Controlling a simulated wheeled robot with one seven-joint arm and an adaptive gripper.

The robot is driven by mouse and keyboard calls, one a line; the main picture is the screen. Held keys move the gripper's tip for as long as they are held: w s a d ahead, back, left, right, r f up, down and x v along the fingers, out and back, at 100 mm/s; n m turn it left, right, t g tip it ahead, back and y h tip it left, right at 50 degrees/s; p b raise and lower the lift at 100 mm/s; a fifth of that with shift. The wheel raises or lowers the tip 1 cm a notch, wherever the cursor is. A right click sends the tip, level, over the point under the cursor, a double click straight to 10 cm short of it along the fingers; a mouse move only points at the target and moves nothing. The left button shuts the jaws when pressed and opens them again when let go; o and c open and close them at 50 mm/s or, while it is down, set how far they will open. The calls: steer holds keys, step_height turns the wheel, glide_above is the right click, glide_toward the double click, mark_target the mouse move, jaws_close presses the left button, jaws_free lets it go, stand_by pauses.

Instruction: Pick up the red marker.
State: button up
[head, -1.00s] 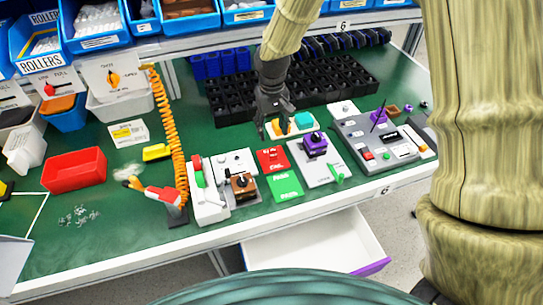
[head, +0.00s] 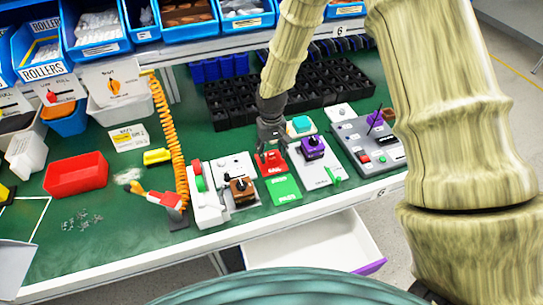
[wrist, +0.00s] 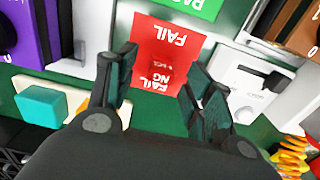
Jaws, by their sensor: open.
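The red marker looks like a flat red piece lettered FAIL (head: 274,170). It lies on the green bench top, behind the green PASS piece (head: 284,190). In the wrist view the red marker (wrist: 165,42) sits between and beyond my two fingertips, with FAIL and FAIL NG lettering. My gripper (head: 270,153) is open, pointing down just over its back part and hiding some of it. In the wrist view the gripper's fingers (wrist: 160,76) stand apart, with nothing held. I cannot tell whether they touch the marker.
A teal button block (head: 301,124) is close behind. Black racks (head: 232,105) fill the back. An orange coiled cord (head: 168,120) hangs left.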

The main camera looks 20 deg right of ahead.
steer(key=shift+f, duration=0.9)
steer(key=c, duration=0.9)
steer(key=shift+c, duration=0.2)
steer(key=shift+r, duration=0.15)
